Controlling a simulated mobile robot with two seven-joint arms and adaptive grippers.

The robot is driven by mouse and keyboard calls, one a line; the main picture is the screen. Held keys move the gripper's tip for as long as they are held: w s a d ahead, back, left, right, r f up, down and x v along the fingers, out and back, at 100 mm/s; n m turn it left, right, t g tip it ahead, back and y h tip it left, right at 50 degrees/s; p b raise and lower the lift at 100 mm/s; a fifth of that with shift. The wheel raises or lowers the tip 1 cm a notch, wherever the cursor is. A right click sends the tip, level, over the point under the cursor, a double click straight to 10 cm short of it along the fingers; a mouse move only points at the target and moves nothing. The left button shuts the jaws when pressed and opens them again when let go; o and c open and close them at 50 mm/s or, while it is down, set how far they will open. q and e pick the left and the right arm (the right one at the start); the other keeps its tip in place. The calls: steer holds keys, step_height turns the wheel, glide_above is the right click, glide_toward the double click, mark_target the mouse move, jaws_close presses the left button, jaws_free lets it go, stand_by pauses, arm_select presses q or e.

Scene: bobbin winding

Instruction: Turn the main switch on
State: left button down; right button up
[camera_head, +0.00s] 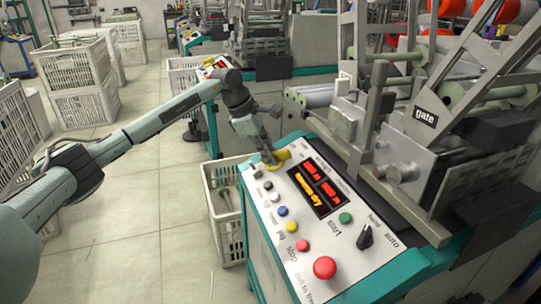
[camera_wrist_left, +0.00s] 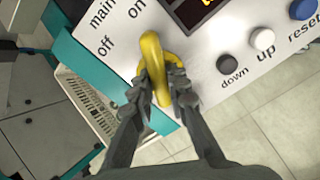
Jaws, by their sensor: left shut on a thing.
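The yellow main switch handle (camera_head: 283,155) is at the far left corner of the white control panel (camera_head: 262,213). In the left wrist view the looped yellow handle (camera_wrist_left: 151,52) sits beside the printed words "main", "on" and "off". My left gripper (camera_head: 268,157) reaches over the panel's far left edge. In the wrist view its two fingers (camera_wrist_left: 160,95) are closed on either side of the handle's near end. The fingers hide part of that end. My right gripper is not in view.
The panel has a lit display (camera_head: 316,188), several small buttons, a red mushroom button (camera_head: 324,267) and a black hand/auto selector (camera_head: 365,236). A white crate (camera_head: 228,215) stands on the floor beside the teal-edged machine. The metal winding mechanism (camera_head: 350,120) rises behind the panel.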

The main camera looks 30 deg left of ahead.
arm_select(q)
steer(key=c, duration=1.5)
jaws_free()
steer(key=shift+r, duration=0.1)
steer(key=v, duration=1.2)
